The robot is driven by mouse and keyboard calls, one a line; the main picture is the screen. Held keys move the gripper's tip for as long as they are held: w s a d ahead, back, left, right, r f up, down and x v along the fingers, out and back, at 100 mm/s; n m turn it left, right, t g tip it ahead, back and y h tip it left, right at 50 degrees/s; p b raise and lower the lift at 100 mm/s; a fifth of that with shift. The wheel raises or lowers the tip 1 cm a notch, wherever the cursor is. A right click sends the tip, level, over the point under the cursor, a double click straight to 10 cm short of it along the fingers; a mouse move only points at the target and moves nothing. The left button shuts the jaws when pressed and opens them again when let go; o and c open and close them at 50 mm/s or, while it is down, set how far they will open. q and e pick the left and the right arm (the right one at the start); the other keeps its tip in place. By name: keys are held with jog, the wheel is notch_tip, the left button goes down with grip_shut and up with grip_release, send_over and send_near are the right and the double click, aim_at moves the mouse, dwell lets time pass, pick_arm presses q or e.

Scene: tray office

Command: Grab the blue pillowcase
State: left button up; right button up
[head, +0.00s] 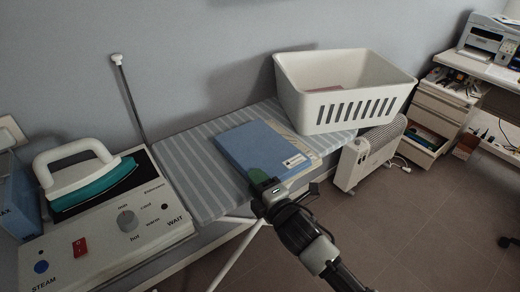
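The blue pillowcase (254,146) lies flat and folded, with a small white label near its right corner. It rests on a beige folded piece (300,153) on the striped ironing board (196,174). My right gripper (261,180) comes in from the bottom right and is at the near edge of the pillowcase, covering part of it. Its fingertips are dark and partly hidden, so I cannot tell whether they touch the cloth or are open. My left gripper is out of view.
A white basket (345,125) stands on the board's far right end with something reddish inside. An iron (88,180) sits on its control station (100,235) at the left.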

jog(key=shift+c, duration=0.3)
grip_shut()
